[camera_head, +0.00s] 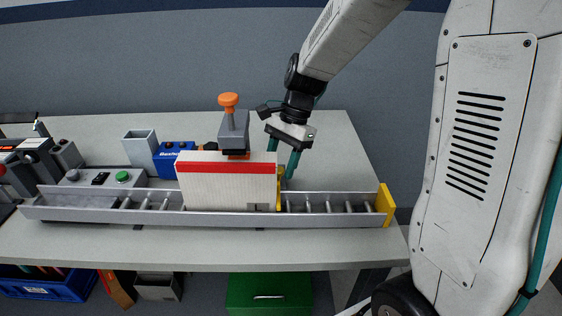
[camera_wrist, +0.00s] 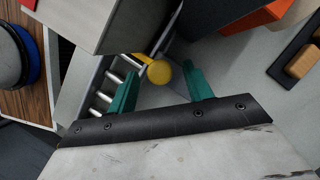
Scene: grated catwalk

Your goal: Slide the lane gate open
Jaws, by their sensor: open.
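The roller lane (camera_head: 335,220) is a long grey metal channel across the table. A white carton with a red stripe (camera_head: 225,189) stands in it. The lane gate shows as a thin yellow piece (camera_head: 280,190) at the carton's right side, partly hidden. In the wrist view its round yellow knob (camera_wrist: 159,72) lies between my two teal fingers. My gripper (camera_head: 282,160) is open, pointing down behind the lane's back wall, right of the carton. It also shows in the wrist view (camera_wrist: 160,88). I cannot tell whether either finger touches the knob.
A grey post with an orange knob (camera_head: 229,100) rises behind the carton. A blue box (camera_head: 172,160), a grey bin (camera_head: 140,148) and a green-button box (camera_head: 122,177) stand left. A yellow end plate (camera_head: 385,204) closes the lane's right end. The table's back right is clear.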

